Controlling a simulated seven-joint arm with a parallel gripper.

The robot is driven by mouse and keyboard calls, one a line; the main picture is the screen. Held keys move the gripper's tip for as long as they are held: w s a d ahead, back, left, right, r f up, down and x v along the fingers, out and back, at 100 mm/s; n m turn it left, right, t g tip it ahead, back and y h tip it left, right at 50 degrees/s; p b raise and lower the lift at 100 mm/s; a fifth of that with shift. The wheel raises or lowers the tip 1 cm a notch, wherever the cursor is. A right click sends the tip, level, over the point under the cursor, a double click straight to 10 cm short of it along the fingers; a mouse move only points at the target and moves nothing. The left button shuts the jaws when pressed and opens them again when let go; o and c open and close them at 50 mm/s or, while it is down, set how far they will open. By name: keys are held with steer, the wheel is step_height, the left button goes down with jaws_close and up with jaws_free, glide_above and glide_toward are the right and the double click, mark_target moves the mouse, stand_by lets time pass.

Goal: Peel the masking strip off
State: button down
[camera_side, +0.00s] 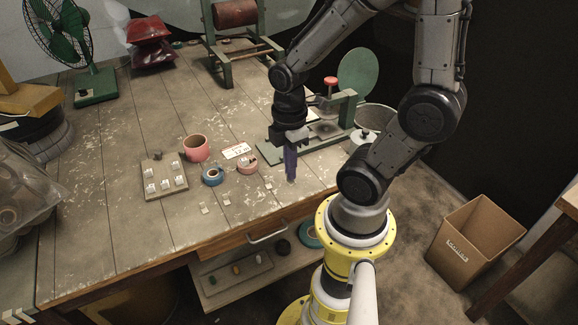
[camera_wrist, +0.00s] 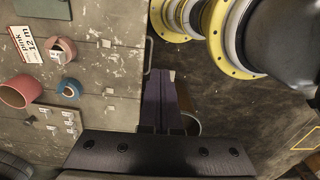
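My gripper (camera_side: 291,178) points down over the right part of the workbench, beside the green tool with the red knob (camera_side: 330,81). Its purple fingers look pressed together in both views; in the wrist view they (camera_wrist: 160,78) reach past the bench edge over the dark floor. I cannot clearly identify the masking strip. Tape rolls lie left of my gripper: blue (camera_side: 212,175), pinkish (camera_side: 247,164) and a larger red one (camera_side: 196,148).
A white label card (camera_side: 237,151) lies behind the rolls. A board with small white tags (camera_side: 164,177) lies left. Small cream pieces (camera_side: 204,210) are scattered near the front edge. A metal bucket (camera_side: 376,117) stands right of the bench. A cardboard box (camera_side: 476,240) stands on the floor.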

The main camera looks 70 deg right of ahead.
steer(key=shift+r, duration=0.15)
steer(key=shift+w+r, duration=0.1)
steer(key=shift+r, duration=0.25)
steer(key=shift+r, duration=1.25)
